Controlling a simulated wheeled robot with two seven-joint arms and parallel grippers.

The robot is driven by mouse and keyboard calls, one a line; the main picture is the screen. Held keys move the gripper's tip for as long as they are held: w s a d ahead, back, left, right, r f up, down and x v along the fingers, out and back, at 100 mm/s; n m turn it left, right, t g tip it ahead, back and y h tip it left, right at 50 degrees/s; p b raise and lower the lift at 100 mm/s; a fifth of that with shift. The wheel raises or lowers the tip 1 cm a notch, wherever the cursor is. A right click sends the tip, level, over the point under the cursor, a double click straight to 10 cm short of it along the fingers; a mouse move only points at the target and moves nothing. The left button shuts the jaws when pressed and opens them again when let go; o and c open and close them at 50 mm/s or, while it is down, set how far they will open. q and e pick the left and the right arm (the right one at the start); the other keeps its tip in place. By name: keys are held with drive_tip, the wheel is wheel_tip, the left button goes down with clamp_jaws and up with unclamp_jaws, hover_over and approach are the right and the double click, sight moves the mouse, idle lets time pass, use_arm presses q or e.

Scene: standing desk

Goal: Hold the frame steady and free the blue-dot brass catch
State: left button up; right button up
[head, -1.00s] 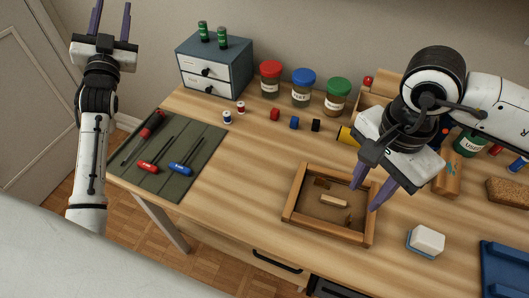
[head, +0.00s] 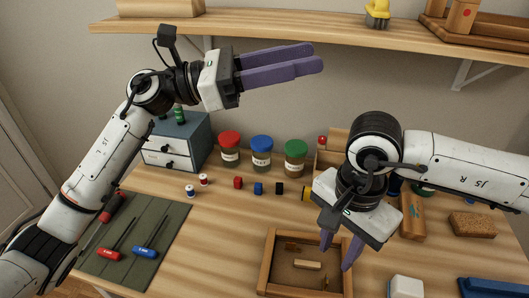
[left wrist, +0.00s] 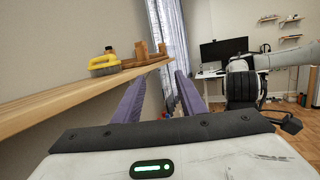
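The wooden frame (head: 265,262) lies on the desk with its lower edge cut off in the head view. Inside it are a light wooden piece (head: 307,264) and a small dark brown piece (head: 291,246). I cannot make out a brass catch or a blue dot. My right gripper (head: 338,255) points down at the frame's right end, fingers apart and nothing seen between them; contact with the rail is unclear. My left gripper (head: 314,59) is raised well above the desk, pointing right; the left wrist view shows its fingers (left wrist: 158,95) apart and empty.
A wall shelf (head: 300,32) runs close above my left gripper. Jars with red (head: 229,148), blue and green lids stand behind the frame. A green mat (head: 137,236) with screwdrivers lies left. A white-topped block (head: 406,287) and a sponge (head: 472,224) lie right.

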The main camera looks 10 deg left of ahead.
use_arm(q)
drive_tip(key=s+d+f+m+g+y, duration=0.3)
drive_tip(key=d+f+m+y, duration=0.15)
drive_tip(key=f+m, duration=0.35)
drive_tip(key=m+g+y, duration=0.2)
drive_tip(key=m+y, duration=1)
drive_tip(key=y, duration=0.3)
hover_over(264, 271)
wheel_tip(264, 271, down, 22)
wheel_tip(264, 271, down, 10)
drive_tip(key=shift+r, duration=0.15)
clamp_jaws()
